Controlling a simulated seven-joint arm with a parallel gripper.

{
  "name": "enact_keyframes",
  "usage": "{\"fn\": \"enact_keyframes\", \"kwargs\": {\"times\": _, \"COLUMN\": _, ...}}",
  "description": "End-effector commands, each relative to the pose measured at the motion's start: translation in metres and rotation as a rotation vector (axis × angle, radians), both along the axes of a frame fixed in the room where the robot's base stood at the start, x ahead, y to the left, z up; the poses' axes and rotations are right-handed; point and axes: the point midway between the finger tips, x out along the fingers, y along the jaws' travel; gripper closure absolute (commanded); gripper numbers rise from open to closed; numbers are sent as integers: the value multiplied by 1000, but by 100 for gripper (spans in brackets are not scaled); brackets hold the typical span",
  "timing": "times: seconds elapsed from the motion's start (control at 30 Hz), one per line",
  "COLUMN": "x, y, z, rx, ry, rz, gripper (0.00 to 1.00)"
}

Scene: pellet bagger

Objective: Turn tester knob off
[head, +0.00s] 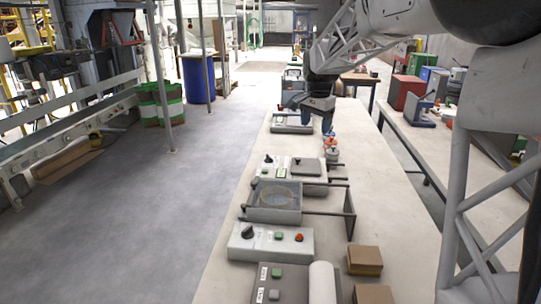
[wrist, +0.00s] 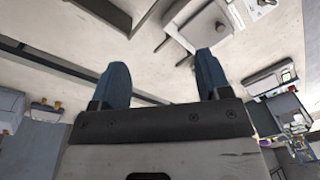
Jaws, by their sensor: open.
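My gripper (head: 318,116) is over the far part of the long workbench, pointing down. In the wrist view its two blue fingers (wrist: 160,76) are spread apart with nothing between them. Two control boxes carry a black knob: the near grey box (head: 272,246) with its knob (head: 249,232) and a red button, and the middle box (head: 290,171) with its knob (head: 268,159) and green-lit parts. I cannot tell which one is the tester, nor read either knob's setting. Both are nearer the camera than my gripper, which is apart from them.
A grey tray frame with rods (head: 275,203) stands between the two boxes. Small red-topped items (head: 329,140) stand just below my gripper. Brown blocks (head: 364,259) and a white roll (head: 321,284) are at the near end. The bench's right strip is mostly clear.

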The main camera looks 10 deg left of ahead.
Motion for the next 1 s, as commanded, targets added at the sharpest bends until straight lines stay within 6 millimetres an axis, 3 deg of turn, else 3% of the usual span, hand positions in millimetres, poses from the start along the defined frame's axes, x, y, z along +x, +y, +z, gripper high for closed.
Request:
{"fn": "enact_keyframes", "kwargs": {"times": 0.4, "x": 87, "y": 49, "z": -37, "rx": 7, "ry": 29, "rz": -113, "gripper": 30}}
{"fn": "enact_keyframes", "kwargs": {"times": 1.0, "x": 192, "y": 125, "z": -113, "rx": 9, "ry": 67, "rz": -279, "gripper": 30}}
